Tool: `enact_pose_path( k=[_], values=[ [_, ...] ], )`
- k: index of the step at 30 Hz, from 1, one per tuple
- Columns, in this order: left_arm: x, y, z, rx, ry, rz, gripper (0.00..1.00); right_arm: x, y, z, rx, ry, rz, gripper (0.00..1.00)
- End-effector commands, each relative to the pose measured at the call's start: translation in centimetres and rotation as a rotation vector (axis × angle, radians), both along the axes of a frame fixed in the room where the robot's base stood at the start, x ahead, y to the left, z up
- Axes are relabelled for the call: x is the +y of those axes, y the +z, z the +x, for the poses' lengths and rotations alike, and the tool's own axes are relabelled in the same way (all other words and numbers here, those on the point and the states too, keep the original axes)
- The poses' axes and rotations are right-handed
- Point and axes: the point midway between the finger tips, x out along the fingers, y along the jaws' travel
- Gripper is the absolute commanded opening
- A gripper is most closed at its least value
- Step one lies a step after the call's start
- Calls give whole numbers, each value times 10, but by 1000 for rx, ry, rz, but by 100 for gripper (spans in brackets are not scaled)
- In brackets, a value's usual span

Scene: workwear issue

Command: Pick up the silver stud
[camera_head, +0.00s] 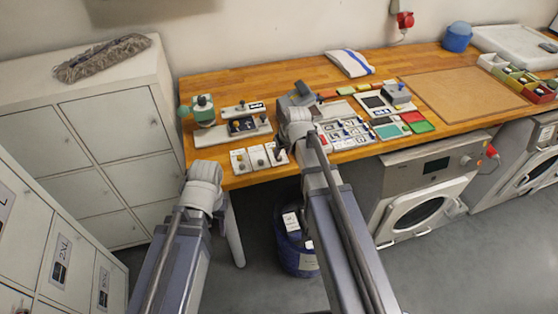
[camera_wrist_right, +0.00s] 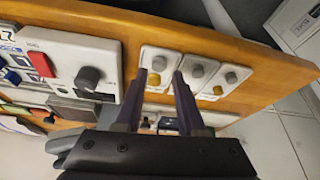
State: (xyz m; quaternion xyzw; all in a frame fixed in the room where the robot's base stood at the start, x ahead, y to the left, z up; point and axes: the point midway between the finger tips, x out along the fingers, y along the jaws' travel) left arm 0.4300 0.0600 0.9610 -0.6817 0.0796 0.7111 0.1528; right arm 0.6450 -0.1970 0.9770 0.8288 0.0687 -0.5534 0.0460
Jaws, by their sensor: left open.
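In the right wrist view, one silver stud (camera_wrist_right: 158,63) is on the card beyond my fingertips, and others are the middle stud (camera_wrist_right: 196,70) and the far right stud (camera_wrist_right: 231,77). Which is meant I cannot tell. My right gripper (camera_wrist_right: 161,75) is open and empty, its two dark fingers spaced apart in front of the nearest card. In the head view, my left arm ends in a pale wrist (camera_head: 204,178) left of the cards; its fingers are hidden.
A white panel with a large grey knob (camera_wrist_right: 88,77) lies beside the cards. A green-and-grey device (camera_head: 203,110) stands behind them on the wooden table (camera_head: 225,85). A blue bin (camera_head: 297,250) is below the table edge. A brown mat (camera_head: 465,92) lies clear at right.

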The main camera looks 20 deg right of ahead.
Motion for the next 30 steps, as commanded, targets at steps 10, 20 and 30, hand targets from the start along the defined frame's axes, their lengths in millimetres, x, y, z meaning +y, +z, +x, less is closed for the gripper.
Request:
enact_pose_path(
  k=[10, 20, 30],
  values=[
    [0, -40, 0, 0, 0, 0, 50, 2, -40, 21, 0, 0, 0, 39],
    [0, -38, 0, 0, 0, 0, 50, 3, -38, 22, 0, 0, 0, 32],
    [0, -38, 0, 0, 0, 0, 50, 3, -38, 21, 0, 0, 0, 0]
  ],
)
